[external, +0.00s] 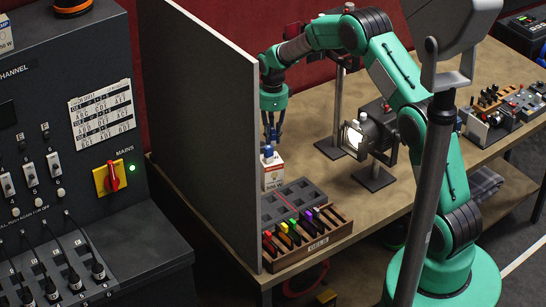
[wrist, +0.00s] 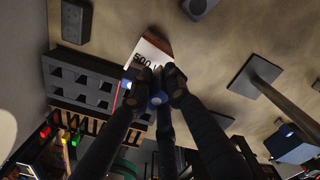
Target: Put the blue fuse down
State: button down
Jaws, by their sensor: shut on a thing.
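My gripper (external: 271,136) points down beside the grey upright panel, its fingers shut on a small blue piece (external: 268,151), which looks like the blue fuse. In the wrist view the blue piece (wrist: 158,97) shows between the fingertips (wrist: 151,88), mostly hidden by them. A white box (external: 273,172) marked 500 W stands on the table directly under the gripper in the external view. The same box (wrist: 148,58) lies just beyond the fingertips in the wrist view. I cannot tell whether the blue piece touches the box.
A dark slotted tray (external: 311,190) and a wooden rack (external: 328,240) of coloured pieces stand in front of the box. The tall grey panel (external: 203,110) is close on the left. A lamp on a stand (external: 372,176) is on the right. Bare table lies between.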

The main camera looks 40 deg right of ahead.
aim_at(273, 145)
jog(key=shift+f, duration=0.35)
jog(key=shift+f, duration=1.85)
jog(key=shift+f, duration=0.15)
jog(key=c, duration=1.6)
grip_release()
jog(key=shift+c, duration=0.2)
notch_tip(273, 145, up, 12)
jog(key=shift+r, duration=0.15)
